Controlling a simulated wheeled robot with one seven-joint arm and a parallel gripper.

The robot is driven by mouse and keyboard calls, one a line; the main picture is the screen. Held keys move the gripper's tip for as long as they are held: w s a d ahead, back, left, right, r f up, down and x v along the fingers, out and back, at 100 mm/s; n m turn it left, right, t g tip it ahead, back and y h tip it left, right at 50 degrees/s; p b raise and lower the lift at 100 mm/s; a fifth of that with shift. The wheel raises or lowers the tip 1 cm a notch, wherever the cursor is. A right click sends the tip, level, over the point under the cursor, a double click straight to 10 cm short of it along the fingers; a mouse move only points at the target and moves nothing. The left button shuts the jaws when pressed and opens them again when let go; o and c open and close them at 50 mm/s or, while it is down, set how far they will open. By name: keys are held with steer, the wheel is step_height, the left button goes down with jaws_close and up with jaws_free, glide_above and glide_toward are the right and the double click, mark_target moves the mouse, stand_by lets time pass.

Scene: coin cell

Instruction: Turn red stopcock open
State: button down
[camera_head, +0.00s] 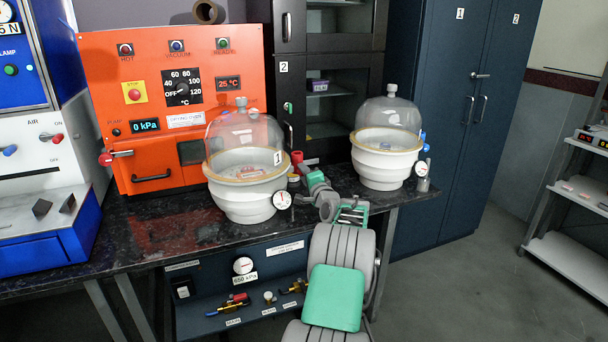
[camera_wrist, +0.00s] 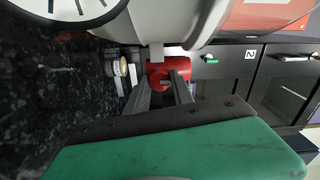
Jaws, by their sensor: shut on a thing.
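The red stopcock (camera_head: 297,158) is on the right side of the left glass-domed desiccator (camera_head: 237,203), labelled 1. In the wrist view, the red stopcock (camera_wrist: 168,70) is a short red piece beside the pale desiccator body (camera_wrist: 190,18). My gripper (camera_wrist: 164,84) has its two dark fingers around it and is shut on it; the fingers hide part of it. In the head view, my gripper (camera_head: 303,176) reaches in from the right, and its fingertips are hard to make out.
A dial gauge (camera_head: 282,200) is close to my gripper on the left. A second domed desiccator (camera_head: 385,165) with a blue stopcock (camera_head: 422,135) stands to the right. The orange drying oven (camera_head: 165,80) is behind left. The black bench top (camera_head: 160,225) is clear at front left.

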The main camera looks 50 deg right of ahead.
steer(key=c, duration=1.1)
jaws_free()
steer(key=shift+s, duration=0.15)
steer(key=v, duration=0.7)
steer(key=shift+s+a, duration=0.2)
steer(key=shift+s, duration=0.05)
